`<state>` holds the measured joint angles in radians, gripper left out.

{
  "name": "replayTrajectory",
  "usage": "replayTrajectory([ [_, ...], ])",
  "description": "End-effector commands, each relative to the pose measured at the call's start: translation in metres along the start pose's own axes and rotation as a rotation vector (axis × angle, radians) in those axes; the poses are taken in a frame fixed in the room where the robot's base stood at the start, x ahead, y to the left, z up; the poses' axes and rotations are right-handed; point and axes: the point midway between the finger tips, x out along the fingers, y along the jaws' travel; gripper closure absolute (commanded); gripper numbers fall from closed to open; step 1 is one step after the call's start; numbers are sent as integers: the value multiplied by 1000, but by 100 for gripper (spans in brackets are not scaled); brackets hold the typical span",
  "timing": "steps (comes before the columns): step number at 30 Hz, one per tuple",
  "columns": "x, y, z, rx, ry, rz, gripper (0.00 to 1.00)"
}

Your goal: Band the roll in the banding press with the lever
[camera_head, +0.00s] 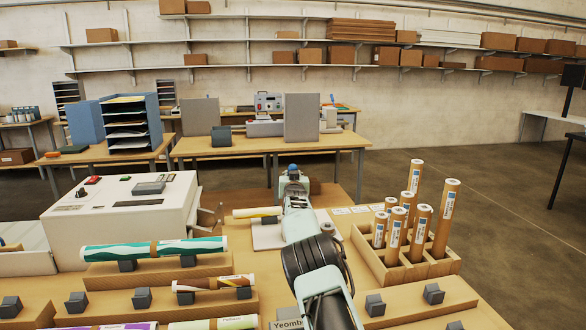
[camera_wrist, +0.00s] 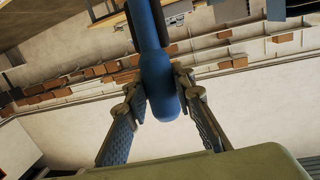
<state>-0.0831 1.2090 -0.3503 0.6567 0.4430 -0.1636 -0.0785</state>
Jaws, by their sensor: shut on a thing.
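The blue lever (camera_wrist: 163,98) of the banding press stands between the two fingers of my gripper (camera_wrist: 161,84) in the wrist view, with a finger against each side. Its rounded end points down in that picture, towards the palm. In the head view my gripper (camera_head: 292,178) is at the far end of my arm, with a small patch of blue at it. The roll (camera_head: 256,212), white and pale yellow, lies level on the banding press (camera_head: 266,237), which has a pale base. My arm hides the right part of the press and the lower part of the lever.
A wooden rack (camera_head: 385,268) with several upright tubes stands right of the press. A white laminator (camera_head: 122,214) is on the left. Wrapped rolls, one teal and white (camera_head: 153,249), lie on wooden stands in front. Another table (camera_head: 270,143) stands behind.

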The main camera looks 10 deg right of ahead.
Motion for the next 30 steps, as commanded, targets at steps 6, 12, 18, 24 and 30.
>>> replayTrajectory([
  [6, 4, -1, -6, -6, -21, 1, 100],
  [12, 6, -1, -5, -7, -30, 1, 100],
  [18, 6, -1, -4, -6, -32, 1, 100],
  [24, 6, -1, -4, -6, -32, 1, 100],
  [30, 6, -1, -4, -6, -33, 1, 58],
])
